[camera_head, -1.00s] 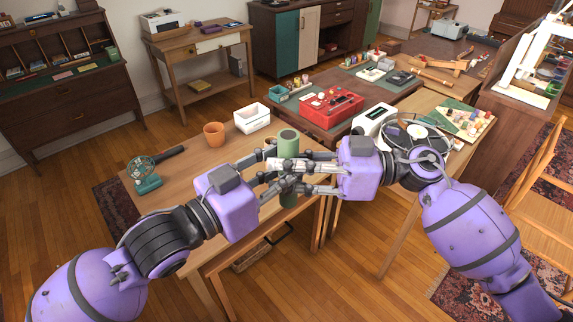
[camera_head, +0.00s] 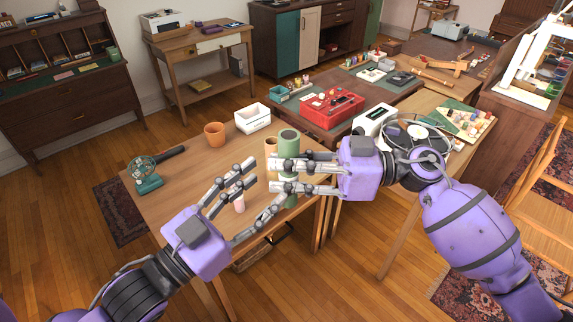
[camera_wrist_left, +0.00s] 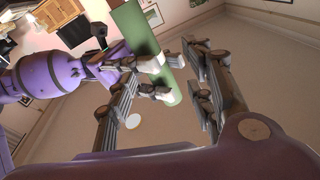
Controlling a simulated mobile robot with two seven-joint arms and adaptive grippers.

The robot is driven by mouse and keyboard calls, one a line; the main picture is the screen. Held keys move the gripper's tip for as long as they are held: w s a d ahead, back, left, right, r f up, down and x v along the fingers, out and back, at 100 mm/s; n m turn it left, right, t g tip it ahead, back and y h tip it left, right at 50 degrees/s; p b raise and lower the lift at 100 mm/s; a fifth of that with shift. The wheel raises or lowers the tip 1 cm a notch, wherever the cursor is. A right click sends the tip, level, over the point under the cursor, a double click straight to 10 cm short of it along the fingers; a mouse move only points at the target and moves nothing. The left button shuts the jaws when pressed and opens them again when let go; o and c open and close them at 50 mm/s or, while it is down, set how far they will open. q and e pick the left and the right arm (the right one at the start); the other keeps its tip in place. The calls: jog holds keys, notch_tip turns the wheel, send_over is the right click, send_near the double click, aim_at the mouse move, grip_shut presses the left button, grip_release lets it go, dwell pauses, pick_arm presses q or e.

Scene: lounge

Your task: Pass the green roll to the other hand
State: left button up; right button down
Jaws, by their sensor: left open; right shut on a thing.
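The green roll (camera_head: 289,143) is an upright green cylinder above the front right part of the wooden table. My right gripper (camera_head: 281,174) is shut on the roll, its fingers coming in from the right and hiding part of its middle. My left gripper (camera_head: 262,188) is open and empty, to the left of the roll and apart from it. In the left wrist view the roll (camera_wrist_left: 140,30) runs aslant beyond my open left fingers (camera_wrist_left: 160,95), with the right gripper's fingers across its lower part.
On the wooden table (camera_head: 180,190) stand a terracotta pot (camera_head: 214,134), a white box (camera_head: 253,118), a small green fan (camera_head: 146,175), a tan cylinder (camera_head: 271,147) and a small pink object (camera_head: 239,203). A red toolbox (camera_head: 331,107) sits on the dark table behind.

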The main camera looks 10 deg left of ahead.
pick_arm(q)
jog(key=s+a+f+n+g+y, duration=0.1)
jog(key=s+a+f+n+y, duration=0.2)
jog(key=f, duration=0.9)
jog(key=a+f+n+g+y, duration=0.1)
jog(key=a+f+n+y, duration=0.3)
jog(key=f, duration=0.8)
jog(key=s+a+f+n+g+y, duration=0.2)
jog(key=s+f+g, duration=0.3)
jog(key=s+f, duration=1)
notch_tip(320, 180, down, 4)
jog(key=shift+s+a+r+y, duration=0.15)
jog(key=shift+a+y, duration=0.2)
jog(key=shift+y, duration=0.55)
